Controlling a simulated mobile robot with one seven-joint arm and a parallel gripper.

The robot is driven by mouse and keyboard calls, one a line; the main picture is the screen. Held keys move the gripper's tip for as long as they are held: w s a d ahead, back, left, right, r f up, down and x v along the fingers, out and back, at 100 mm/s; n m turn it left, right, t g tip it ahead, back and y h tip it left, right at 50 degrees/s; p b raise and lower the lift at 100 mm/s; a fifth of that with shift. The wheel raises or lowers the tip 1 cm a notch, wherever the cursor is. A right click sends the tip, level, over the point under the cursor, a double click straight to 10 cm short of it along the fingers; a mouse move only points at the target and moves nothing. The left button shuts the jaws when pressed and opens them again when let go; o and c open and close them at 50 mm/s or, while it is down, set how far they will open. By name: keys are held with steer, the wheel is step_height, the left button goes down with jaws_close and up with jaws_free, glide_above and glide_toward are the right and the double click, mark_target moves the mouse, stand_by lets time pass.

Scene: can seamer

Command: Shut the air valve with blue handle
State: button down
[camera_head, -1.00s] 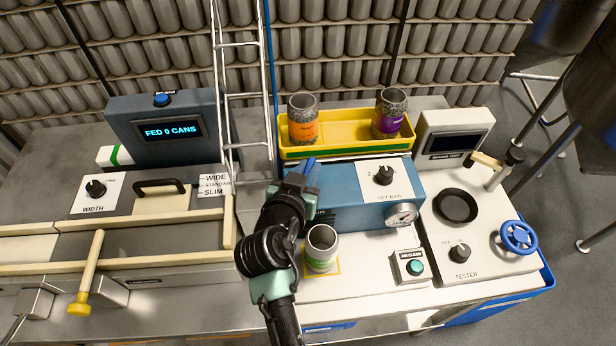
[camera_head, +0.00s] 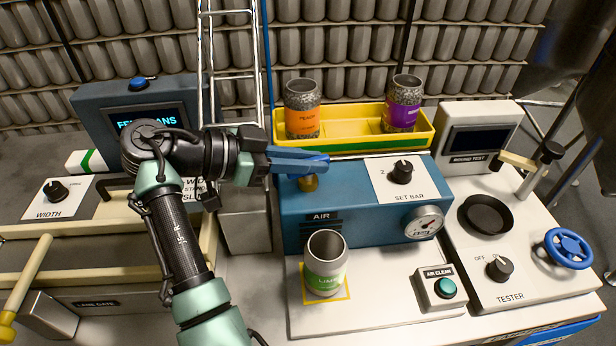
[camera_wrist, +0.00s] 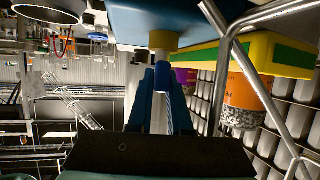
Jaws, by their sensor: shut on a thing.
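The air valve sits on top of the blue AIR box (camera_head: 320,225), on a brass stem (camera_head: 308,183). Its blue handle (camera_wrist: 162,78) shows in the wrist view between my two blue fingers, below the brass stem as pictured. My gripper (camera_head: 300,161) comes in from the left at about level height and is shut on the handle. In the head view the fingers cover most of the handle, and blue on blue makes their edges hard to separate.
A yellow tray (camera_head: 350,142) with orange-label and purple-label cans stands just behind the valve. A green-label can (camera_head: 325,265) stands in front of the box. A metal ladder-like rack (camera_head: 232,60) rises behind my wrist. A pressure gauge (camera_head: 424,222) is at right.

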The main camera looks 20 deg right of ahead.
steer(key=shift+f+m+g+y+b, duration=0.1)
steer(key=shift+m+g+y+b, duration=0.2)
steer(key=shift+m+g+b, duration=1)
steer(key=shift+g, duration=0.5)
steer(key=c, duration=0.8)
jaws_free()
steer(key=shift+c, duration=0.2)
